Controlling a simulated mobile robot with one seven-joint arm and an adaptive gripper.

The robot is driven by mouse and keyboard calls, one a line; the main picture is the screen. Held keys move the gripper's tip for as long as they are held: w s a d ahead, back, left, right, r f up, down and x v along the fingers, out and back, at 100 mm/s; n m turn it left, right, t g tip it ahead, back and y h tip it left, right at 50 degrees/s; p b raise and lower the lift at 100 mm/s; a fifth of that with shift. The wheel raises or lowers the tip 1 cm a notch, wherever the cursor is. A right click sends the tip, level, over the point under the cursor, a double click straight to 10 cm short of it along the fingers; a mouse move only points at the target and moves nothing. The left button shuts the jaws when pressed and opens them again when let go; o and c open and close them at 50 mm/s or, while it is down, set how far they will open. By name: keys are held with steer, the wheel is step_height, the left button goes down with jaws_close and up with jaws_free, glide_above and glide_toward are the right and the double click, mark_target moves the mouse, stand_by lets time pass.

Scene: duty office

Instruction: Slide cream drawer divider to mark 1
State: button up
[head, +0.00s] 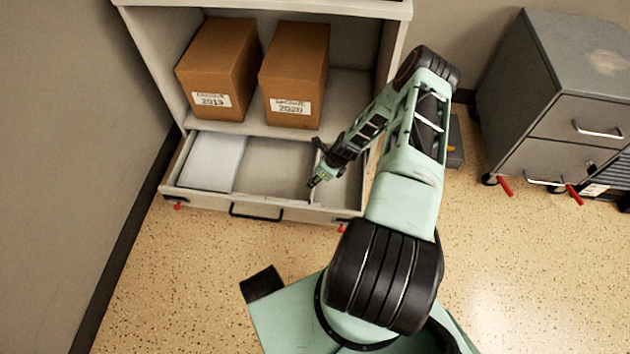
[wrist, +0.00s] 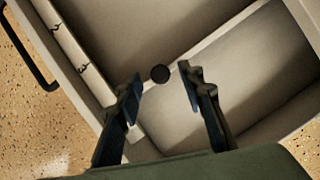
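The cream drawer divider (wrist: 218,40) runs across the open drawer (head: 285,212) from front to back. In the wrist view it is a pale strip with a round dark knob (wrist: 160,73) on it. My gripper (wrist: 161,70) is open, its two fingers on either side of the knob in the picture, with gaps on both sides. I cannot tell how far above the knob the fingertips are. In the head view my gripper (head: 314,178) is over the right part of the drawer and partly hides the divider. Small dark marks (wrist: 84,68) show on the drawer's front rim; their numbers are not readable.
A white block or paper stack (head: 211,163) lies in the drawer's left part. Two brown boxes (head: 217,68) stand on the shelf above. A grey drawer cabinet (head: 560,100) stands at the right. The drawer's middle floor is clear.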

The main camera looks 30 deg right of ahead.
steer(key=shift+w+f, duration=0.1)
steer(key=shift+f, duration=0.25)
steer(key=shift+c, duration=0.7)
jaws_close()
